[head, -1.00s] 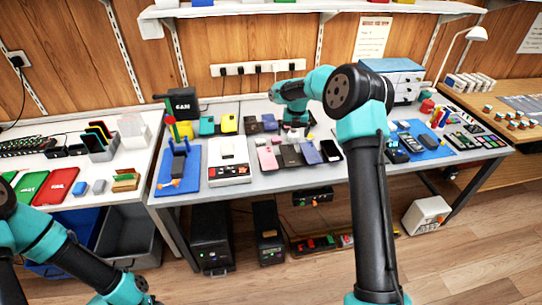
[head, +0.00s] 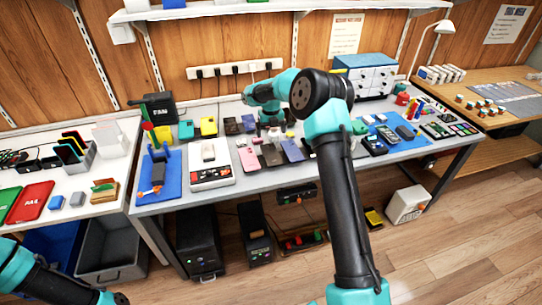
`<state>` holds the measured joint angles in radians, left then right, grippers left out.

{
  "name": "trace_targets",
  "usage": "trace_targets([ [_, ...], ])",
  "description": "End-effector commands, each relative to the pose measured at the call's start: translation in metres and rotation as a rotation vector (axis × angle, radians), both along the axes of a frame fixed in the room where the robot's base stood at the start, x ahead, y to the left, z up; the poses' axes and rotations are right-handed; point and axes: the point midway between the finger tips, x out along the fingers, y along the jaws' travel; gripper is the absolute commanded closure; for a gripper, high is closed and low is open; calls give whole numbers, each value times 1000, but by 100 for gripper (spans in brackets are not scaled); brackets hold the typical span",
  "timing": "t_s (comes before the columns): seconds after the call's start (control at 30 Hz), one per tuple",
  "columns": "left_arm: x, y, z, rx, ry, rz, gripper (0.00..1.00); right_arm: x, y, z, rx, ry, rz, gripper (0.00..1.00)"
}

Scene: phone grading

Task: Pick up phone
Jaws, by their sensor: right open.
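Several phones lie in a row on the grey workbench (head: 225,197): a pink phone (head: 249,160), a dark brown phone (head: 271,156), a purple-blue phone (head: 292,150) and a dark one at the right end of the row. Behind them lie a teal phone (head: 186,130), a yellow phone (head: 208,126) and dark phones (head: 231,126). My right gripper (head: 273,137) points down just behind the front row, over the middle of the bench. It is open; its fingertips are small and hard to make out. My left gripper is outside the picture; only its arm shows at lower left.
A white device with a pale phone-like block (head: 208,151) stands left of the row, beside a blue mat (head: 172,186) with a stand. Another blue mat (head: 395,146) with tools is at right. Red and green trays (head: 28,202) lie at far left.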

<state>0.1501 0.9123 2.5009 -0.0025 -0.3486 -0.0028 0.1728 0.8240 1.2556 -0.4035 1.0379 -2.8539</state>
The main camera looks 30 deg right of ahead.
Motion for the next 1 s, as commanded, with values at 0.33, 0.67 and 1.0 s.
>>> trace_targets([
  [0.33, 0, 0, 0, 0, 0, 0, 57, 0, 0, -58, 1, 2, 0, 0],
  [0.67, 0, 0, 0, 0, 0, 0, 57, 0, 0, -67, -1, -2, 0, 0],
  [1.0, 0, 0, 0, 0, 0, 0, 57, 2, -2, -85, 0, 1, 0, 0],
])
